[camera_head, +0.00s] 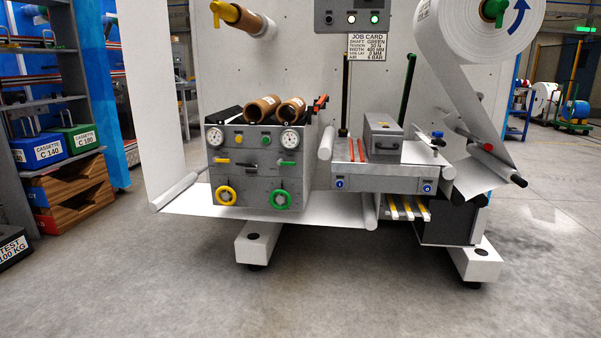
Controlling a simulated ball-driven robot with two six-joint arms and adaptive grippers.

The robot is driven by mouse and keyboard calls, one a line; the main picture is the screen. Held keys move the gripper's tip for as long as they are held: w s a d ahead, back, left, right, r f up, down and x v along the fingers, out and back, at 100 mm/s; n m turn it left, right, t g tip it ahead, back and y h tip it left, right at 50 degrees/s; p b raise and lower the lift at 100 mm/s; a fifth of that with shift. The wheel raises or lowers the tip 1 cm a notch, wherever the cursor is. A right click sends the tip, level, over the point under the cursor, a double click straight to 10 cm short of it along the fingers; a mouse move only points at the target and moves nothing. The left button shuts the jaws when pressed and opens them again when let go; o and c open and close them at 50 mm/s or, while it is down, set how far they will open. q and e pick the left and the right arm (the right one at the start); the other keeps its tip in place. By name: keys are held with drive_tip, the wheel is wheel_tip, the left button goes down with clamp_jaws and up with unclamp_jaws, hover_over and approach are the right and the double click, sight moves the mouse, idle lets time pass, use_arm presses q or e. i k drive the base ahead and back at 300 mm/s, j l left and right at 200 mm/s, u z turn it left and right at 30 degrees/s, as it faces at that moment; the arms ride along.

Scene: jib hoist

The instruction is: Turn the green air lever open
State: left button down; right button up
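A small green lever (287,163) sits on the front of the grey control cabinet (250,190), right of centre, below the right round gauge (290,138). It looks roughly horizontal. A matching yellow lever (221,161) lies on the left side of the panel, under the left gauge (215,137). A green ring handwheel (281,200) is below the green lever, and a yellow one (226,196) is below the yellow lever. The gauge readings are too small to tell. Neither of my grippers is in view.
A job card (368,46) reads shaft green and air 6 bar. A white roll (465,28) with a green shaft end hangs upper right. White web passes under the cabinet. Machine feet (258,241) stick out in front. The foreground floor (330,300) is clear. Shelves with cassettes stand left.

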sight(280, 162)
drive_tip(key=i+j+u, duration=0.1)
drive_tip(key=i, duration=0.6)
drive_tip(key=i+j+u, duration=0.1)
drive_tip(key=i, duration=0.65)
